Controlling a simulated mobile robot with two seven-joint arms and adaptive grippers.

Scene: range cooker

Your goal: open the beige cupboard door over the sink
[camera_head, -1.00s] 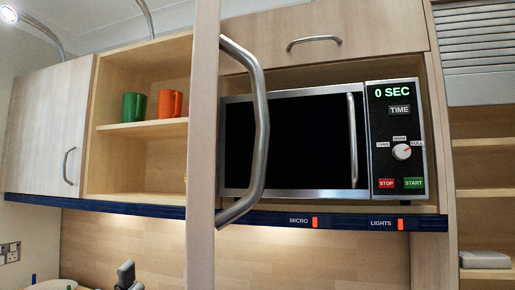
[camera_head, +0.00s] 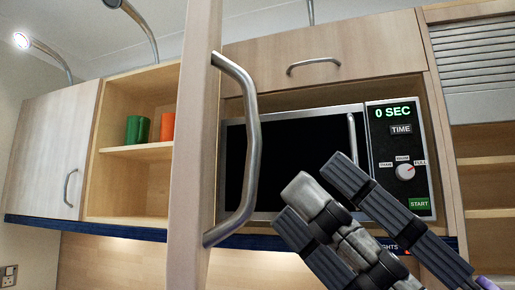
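The beige cupboard door (camera_head: 188,140) stands swung out and is seen nearly edge-on, with its long curved metal handle (camera_head: 252,150) on the side facing right. Left of it the open cupboard compartment (camera_head: 128,195) shows, with a green cup (camera_head: 137,130) and an orange cup (camera_head: 167,127) on its shelf. The sink is not visible.
A microwave (camera_head: 290,140) sits right of the door, under a closed flap with a bar handle (camera_head: 313,65). A closed cupboard door (camera_head: 50,150) is at far left. Open shelves (camera_head: 490,185) and a grey roller shutter (camera_head: 475,70) are at the right.

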